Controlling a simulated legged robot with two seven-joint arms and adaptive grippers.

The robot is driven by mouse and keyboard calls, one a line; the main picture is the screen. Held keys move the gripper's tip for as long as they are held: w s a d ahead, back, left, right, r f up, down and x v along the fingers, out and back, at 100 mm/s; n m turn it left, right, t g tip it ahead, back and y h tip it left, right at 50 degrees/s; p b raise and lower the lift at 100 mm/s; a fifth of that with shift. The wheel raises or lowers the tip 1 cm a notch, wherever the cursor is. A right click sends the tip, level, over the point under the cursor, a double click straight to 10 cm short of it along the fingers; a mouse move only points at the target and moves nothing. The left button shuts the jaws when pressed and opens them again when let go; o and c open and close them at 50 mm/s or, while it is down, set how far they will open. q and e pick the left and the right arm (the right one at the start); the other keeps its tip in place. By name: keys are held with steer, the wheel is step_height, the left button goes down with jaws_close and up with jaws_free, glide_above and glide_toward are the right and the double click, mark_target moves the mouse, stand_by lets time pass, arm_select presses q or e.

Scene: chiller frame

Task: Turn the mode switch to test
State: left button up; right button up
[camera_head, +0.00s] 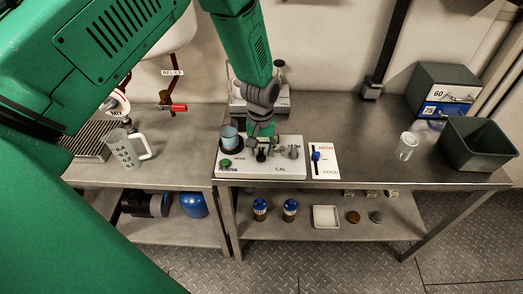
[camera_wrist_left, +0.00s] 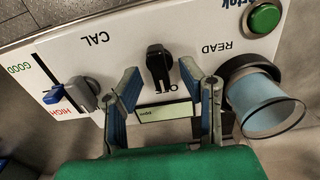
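The white instrument panel (camera_head: 285,170) stands on the bench in the head view, and it fills the upper part of the left wrist view (camera_wrist_left: 125,50). Its black mode switch (camera_wrist_left: 158,62) is an upright knob beside the printed words CAL and READ; another label is partly covered. In the head view my left gripper (camera_head: 262,131) is over the panel. My right gripper is not in view.
A blue cup (camera_wrist_left: 263,103) in a dark holder and a green button (camera_wrist_left: 264,18) are close to the right finger. A grey knob (camera_wrist_left: 85,93) is close to the left finger. A HIGH/GOOD card (camera_head: 324,165) lies beside the panel. A clear glass (camera_head: 406,146) stands farther right.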

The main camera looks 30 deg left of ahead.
arm_select(q)
steer(key=shift+f, duration=0.45)
jaws_close()
steer(key=m, duration=0.6)
steer(key=shift+p, duration=0.35)
steer(key=m, duration=0.5)
steer(key=shift+m, duration=0.4)
